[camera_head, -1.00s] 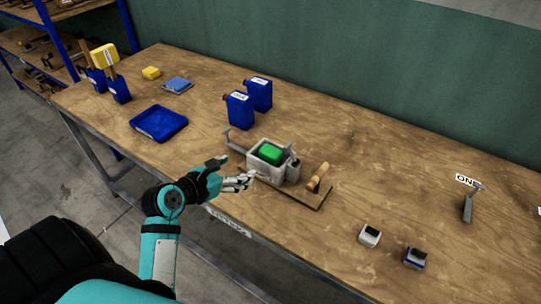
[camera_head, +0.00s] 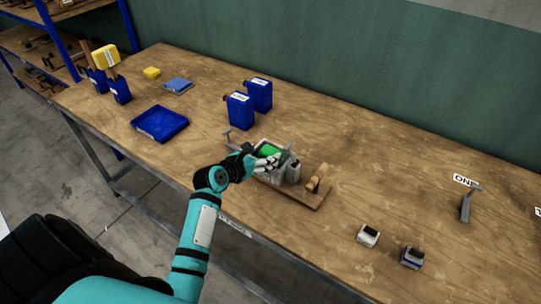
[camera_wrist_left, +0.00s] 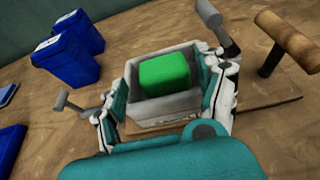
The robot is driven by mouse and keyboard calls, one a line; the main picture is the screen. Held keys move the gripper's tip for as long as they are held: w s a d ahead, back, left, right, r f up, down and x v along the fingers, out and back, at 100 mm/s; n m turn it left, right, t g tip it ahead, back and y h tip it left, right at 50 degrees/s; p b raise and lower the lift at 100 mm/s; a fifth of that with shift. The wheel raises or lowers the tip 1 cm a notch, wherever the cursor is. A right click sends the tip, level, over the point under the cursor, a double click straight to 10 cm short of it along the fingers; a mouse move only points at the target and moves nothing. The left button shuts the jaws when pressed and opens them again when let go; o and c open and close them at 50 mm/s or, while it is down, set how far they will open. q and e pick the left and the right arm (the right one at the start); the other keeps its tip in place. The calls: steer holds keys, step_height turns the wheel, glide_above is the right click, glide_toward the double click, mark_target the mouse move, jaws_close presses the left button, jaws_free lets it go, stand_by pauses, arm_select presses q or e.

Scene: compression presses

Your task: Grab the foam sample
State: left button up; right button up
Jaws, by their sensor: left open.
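The green foam sample (camera_wrist_left: 165,73) is a block sitting inside a grey box-shaped press (camera_wrist_left: 158,123). In the head view the foam (camera_head: 270,152) is partly covered by my left gripper (camera_head: 262,162), and so is the press (camera_head: 272,178). In the left wrist view my left gripper (camera_wrist_left: 168,100) is open, with one finger on each side of the press and the foam between and beyond them. I cannot tell whether the fingers touch the press. My right gripper is not in view.
The press stands on a wooden board with a wooden handle (camera_head: 317,177). Two blue bottles (camera_head: 239,110) stand behind it. A blue tray (camera_head: 159,123) lies to the left. Two small blocks (camera_head: 368,236) sit at the right front.

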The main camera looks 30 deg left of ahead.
mark_target(269, 152)
arm_select(q)
steer(key=x, duration=0.4)
steer(key=shift+f, duration=0.15)
steer(key=c, duration=0.6)
steer(key=shift+c, duration=0.2)
